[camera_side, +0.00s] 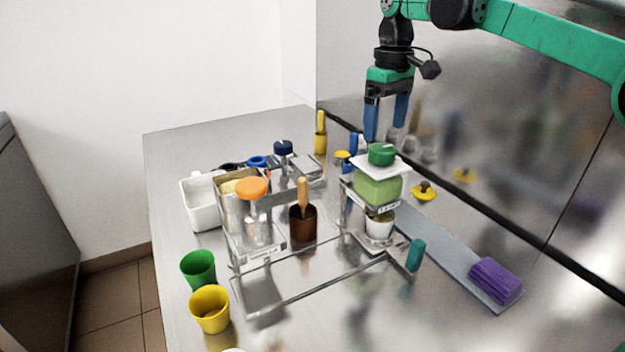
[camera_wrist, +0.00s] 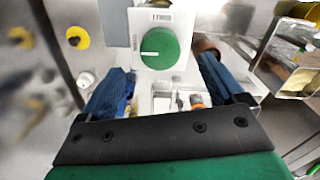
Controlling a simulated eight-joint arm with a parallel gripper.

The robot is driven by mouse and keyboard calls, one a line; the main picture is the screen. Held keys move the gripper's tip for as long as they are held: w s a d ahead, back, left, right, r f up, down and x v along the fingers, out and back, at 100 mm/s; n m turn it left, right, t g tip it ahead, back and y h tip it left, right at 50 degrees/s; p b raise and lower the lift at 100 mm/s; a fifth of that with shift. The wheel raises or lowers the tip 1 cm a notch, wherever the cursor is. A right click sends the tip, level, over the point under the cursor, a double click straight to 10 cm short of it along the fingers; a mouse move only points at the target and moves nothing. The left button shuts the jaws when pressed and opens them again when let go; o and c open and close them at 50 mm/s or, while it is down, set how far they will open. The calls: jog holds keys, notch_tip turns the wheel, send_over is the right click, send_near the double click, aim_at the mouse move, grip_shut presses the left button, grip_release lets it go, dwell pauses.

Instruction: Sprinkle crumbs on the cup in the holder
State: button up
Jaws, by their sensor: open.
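My gripper (camera_side: 385,133) is open and empty, with blue fingers pointing down, above and behind the green-knobbed dispenser (camera_side: 378,187). In the wrist view, the dispenser's round green knob (camera_wrist: 160,48) on its white top shows between and beyond the open fingers (camera_wrist: 165,70). A small white cup (camera_side: 379,228) stands beneath the dispenser, at the clear frame; its contents are hard to make out. A brown pot (camera_side: 303,224) with an upright wooden handle (camera_side: 303,192) stands left of it. I cannot tell which container holds crumbs.
A clear box (camera_side: 252,225) with an orange knob (camera_side: 251,187) stands left. Green (camera_side: 198,269) and yellow (camera_side: 210,309) cups sit at the front left. A purple block (camera_side: 495,280) lies on a grey strip at right. The wall is close behind my gripper.

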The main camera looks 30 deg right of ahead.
aim_at(383, 147)
jog(key=shift+r, duration=0.6)
jog(key=n, duration=0.4)
jog(key=shift+n, duration=0.3)
jog(key=shift+f+n, duration=0.2)
jog(key=shift+n, duration=0.7)
jog(key=shift+f, duration=2.7)
jog(key=c, duration=1.3)
